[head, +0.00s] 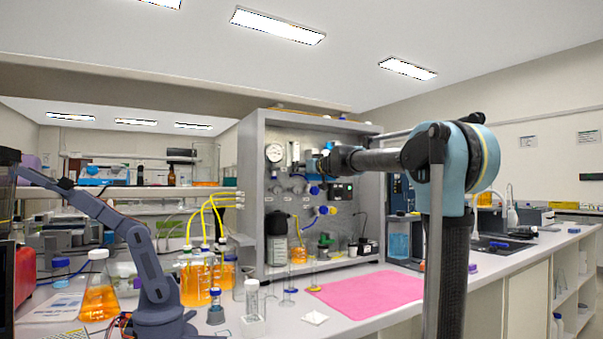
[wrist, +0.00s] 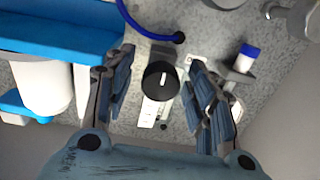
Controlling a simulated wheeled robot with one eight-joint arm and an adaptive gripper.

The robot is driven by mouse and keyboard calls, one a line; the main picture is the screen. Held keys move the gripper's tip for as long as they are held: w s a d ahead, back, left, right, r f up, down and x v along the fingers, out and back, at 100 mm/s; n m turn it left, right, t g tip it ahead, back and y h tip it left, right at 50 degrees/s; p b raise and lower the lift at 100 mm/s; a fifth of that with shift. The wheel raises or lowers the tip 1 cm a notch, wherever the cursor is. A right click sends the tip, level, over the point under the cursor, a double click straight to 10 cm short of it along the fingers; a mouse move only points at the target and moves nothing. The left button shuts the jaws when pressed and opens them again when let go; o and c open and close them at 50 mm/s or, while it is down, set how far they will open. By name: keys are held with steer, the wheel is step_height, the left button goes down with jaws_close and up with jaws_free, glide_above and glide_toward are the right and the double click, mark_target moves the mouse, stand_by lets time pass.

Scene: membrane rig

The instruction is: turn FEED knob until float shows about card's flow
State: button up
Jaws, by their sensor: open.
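In the wrist view a round black knob (wrist: 160,78) with a white pointer line sits between the two fingers of my gripper (wrist: 157,92). The fingers are spread, with gaps on both sides of the knob. I cannot read a label that names it FEED. A pale narrow strip (wrist: 150,112), perhaps a flow tube, shows beside the knob; no float can be made out. In the head view my gripper (head: 322,166) is at the panel (head: 345,222) and hides part of it. A slim upright flow tube (head: 294,153) stands left of it. No card is readable.
A round gauge (head: 274,152) is left of the flow tube. In the wrist view a blue hose (wrist: 140,26), a blue-capped fitting (wrist: 244,58) and a white cylinder (wrist: 42,88) are close around my fingers.

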steer(key=shift+w+a, duration=0.2)
steer(key=shift+w, duration=0.2)
steer(key=c, duration=1.1)
